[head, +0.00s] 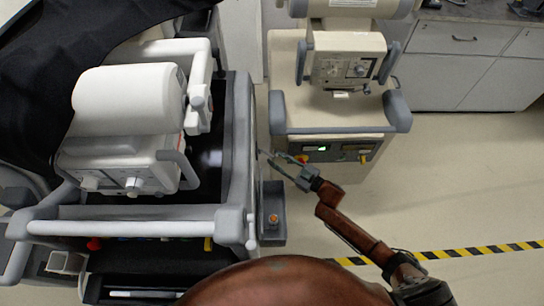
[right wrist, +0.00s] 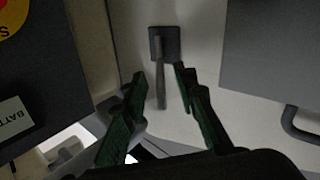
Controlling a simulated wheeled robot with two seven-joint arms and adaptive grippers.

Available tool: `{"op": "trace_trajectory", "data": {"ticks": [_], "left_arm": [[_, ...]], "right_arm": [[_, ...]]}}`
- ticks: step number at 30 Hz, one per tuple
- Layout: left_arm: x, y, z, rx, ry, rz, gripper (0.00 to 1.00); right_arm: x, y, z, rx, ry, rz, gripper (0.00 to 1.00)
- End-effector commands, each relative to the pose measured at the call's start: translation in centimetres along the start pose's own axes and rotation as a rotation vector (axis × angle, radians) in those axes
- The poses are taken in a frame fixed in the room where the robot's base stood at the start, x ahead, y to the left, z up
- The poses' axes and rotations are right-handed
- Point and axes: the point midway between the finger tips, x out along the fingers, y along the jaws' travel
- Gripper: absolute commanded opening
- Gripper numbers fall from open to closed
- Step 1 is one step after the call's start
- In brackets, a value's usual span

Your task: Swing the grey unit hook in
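The hook (right wrist: 161,86) shows in the right wrist view as a dark grey bar hanging from a small square plate on a pale panel. My right gripper (right wrist: 159,72) is open, with one green-padded finger on each side of the bar's line. The bar's lower end lies between the fingertips in the picture; I cannot tell whether they touch it. In the head view my right gripper (head: 271,155) is in the gap between the left cart and the grey unit (head: 291,108). I cannot make out the hook there. My left gripper is out of view.
The left cart (head: 236,150) carries a white machine and a black cover, close to my right fingertips. A small grey bin (head: 272,230) hangs on its side. Drawers (head: 455,68) stand at the back right. Floor at right is clear, crossed by yellow-black tape (head: 480,248).

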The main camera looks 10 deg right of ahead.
Motion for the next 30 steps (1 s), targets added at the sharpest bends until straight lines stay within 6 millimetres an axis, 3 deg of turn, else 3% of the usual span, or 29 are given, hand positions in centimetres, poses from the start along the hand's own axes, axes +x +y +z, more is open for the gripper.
{"op": "trace_trajectory", "data": {"ticks": [6,15,26,30], "left_arm": [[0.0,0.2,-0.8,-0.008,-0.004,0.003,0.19],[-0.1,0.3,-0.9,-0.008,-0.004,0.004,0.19],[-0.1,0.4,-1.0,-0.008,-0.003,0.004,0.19],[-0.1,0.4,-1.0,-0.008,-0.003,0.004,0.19]], "right_arm": [[2.0,-0.1,0.2,0.002,-0.002,0.0,0.26],[2.2,0.0,0.1,0.001,-0.002,0.001,0.26],[2.2,0.0,0.1,0.001,-0.002,0.001,0.01],[2.1,0.0,0.1,0.001,-0.003,0.002,0.0]]}}
